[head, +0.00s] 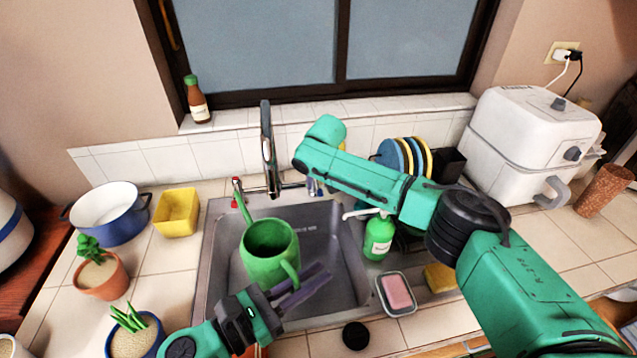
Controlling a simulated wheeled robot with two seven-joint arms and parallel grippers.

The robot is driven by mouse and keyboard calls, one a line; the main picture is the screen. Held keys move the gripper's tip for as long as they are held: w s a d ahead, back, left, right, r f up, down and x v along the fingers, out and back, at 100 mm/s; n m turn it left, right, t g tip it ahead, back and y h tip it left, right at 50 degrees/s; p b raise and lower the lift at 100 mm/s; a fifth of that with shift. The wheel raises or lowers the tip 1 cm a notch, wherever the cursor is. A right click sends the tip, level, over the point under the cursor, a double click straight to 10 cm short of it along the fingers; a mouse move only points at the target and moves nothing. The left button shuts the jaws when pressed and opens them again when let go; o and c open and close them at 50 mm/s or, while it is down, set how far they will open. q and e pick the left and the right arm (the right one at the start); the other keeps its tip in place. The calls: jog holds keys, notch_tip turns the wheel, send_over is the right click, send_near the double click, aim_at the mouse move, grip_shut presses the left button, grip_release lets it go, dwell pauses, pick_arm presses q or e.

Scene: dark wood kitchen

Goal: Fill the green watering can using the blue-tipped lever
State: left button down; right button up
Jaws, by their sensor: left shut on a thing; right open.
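The green watering can (262,267) stands in the grey sink, its open top up and its spout toward the back left. My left gripper (303,287) is at the can's front right and shut on its handle. The faucet (268,150) rises at the back of the sink, its tall neck behind the can. A red-tipped lever (236,183) is on its left. My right gripper (317,187) is open beside the faucet's right side, mostly hidden behind my own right arm. The blue-tipped lever is in that same spot and I cannot make it out clearly.
A green soap bottle (378,238) stands right of the sink, with a pink soap in a dish (396,293) and a yellow sponge (440,277). A yellow container (177,212), a blue pot (108,215) and potted plants (101,274) are on the left. Plates (405,155) stand behind my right arm.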

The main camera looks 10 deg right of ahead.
jog(key=shift+w+d+f, duration=0.1)
jog(key=shift+w+f, duration=0.05)
jog(key=shift+f, duration=0.15)
jog(key=shift+r, duration=0.1)
grip_shut()
dwell(1.1)
